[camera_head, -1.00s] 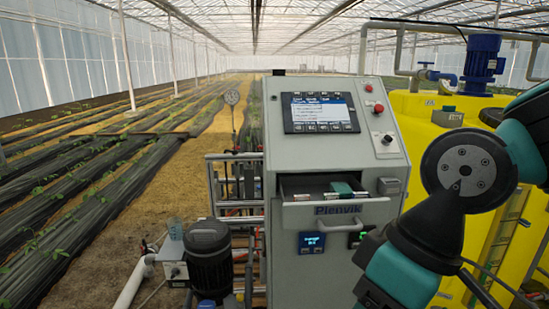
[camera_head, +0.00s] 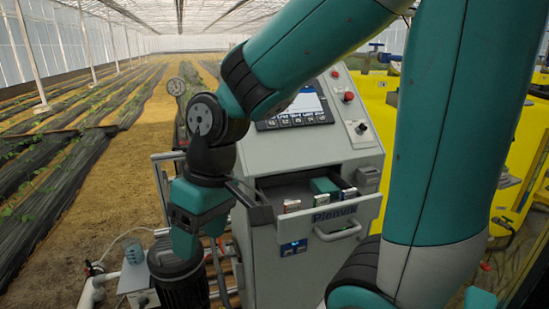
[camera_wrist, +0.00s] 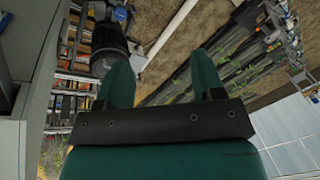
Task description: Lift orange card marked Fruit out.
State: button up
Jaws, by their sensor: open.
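An open drawer (camera_head: 333,213) juts from the front of the grey cabinet. Several small items stand in it: a pale-faced card-like piece (camera_head: 291,205), a green block (camera_head: 322,186) and another pale-faced piece (camera_head: 348,193) at the right. I cannot read any lettering, and I cannot tell which is the orange Fruit card. My gripper (camera_head: 200,238) hangs left of the drawer, apart from it, over the dark motor. In the wrist view my gripper (camera_wrist: 160,68) has its two teal fingers spread, with nothing between them. The drawer's contents do not show there.
The grey cabinet (camera_head: 335,150) carries a screen (camera_head: 300,108) and buttons above the drawer. A dark motor (camera_head: 178,280) and metal pipe frames stand at its left, below my gripper. A yellow tank (camera_head: 385,100) stands right, partly behind my arm. Crop rows lie open at left.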

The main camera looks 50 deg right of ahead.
jog(key=w+d+r+m+h+p, duration=0.1)
jog(key=w+d+m+h+p, duration=0.3)
jog(key=d, duration=0.9)
jog(key=m+g+y+p, duration=0.1)
jog(key=m+p, duration=0.1)
jog(key=m, duration=0.3)
send_over(292, 202)
jog(key=shift+a+f, duration=0.2)
jog(key=shift+f, duration=0.65)
jog(key=shift+d+f, duration=0.15)
jog(key=shift+d, duration=0.1)
jog(key=shift+f+b, duration=0.25)
jog(key=shift+b, duration=0.2)
notch_tip(292, 202, down, 8)
jog(key=b, duration=0.6)
jog(key=shift+f+b, duration=0.2)
jog(key=shift+b, duration=0.2)
jog(key=shift+c, duration=0.4)
jog(key=c, duration=0.7)
jog(key=shift+r+p, duration=4.55)
jog(key=shift+r, duration=0.5)
jog(key=shift+c, duration=0.3)
